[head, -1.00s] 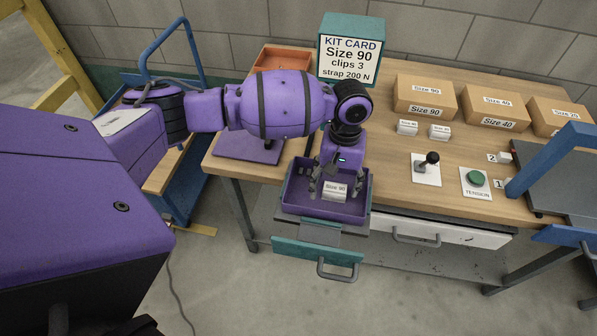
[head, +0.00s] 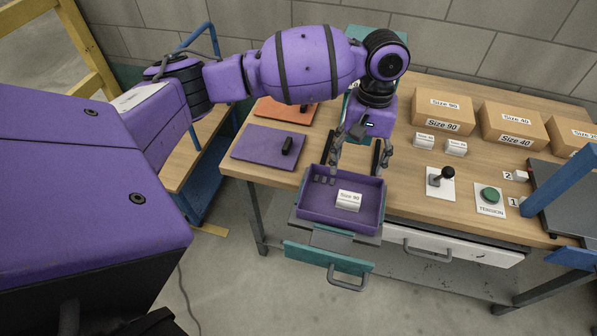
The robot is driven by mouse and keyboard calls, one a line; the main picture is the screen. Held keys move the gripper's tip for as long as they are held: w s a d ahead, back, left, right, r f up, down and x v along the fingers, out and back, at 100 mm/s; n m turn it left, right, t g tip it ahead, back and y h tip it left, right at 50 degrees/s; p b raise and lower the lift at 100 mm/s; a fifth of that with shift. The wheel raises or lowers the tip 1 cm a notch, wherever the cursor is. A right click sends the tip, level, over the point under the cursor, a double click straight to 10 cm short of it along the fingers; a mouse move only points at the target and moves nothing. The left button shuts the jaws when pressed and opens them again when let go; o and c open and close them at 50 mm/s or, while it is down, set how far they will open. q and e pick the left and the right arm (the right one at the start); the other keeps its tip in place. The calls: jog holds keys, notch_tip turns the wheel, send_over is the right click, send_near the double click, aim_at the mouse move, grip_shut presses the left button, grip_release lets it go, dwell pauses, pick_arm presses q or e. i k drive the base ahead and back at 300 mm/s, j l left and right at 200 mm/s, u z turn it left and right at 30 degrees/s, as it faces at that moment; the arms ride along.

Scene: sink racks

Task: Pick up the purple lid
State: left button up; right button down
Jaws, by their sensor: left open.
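The purple lid (head: 262,146) is a flat plate with a black upright handle (head: 287,146), lying on the left part of the wooden bench. My left gripper (head: 358,162) is open and empty, above the back edge of the purple bin (head: 376,212) and to the right of the lid, apart from it. The bin is open on top, at the bench's front edge. In it lie a white "Size 90" box (head: 348,200) and several small dark pieces at its left back corner. My right gripper is not in view.
An orange plate (head: 275,109) with a dark handle lies behind the lid. Cardboard boxes (head: 442,113), small white boxes (head: 424,141), a lever (head: 441,183) and a green button (head: 490,195) are to the right. A teal drawer front (head: 325,255) sticks out below the bin.

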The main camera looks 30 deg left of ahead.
aim_at(271, 147)
jog(key=u, duration=1.25)
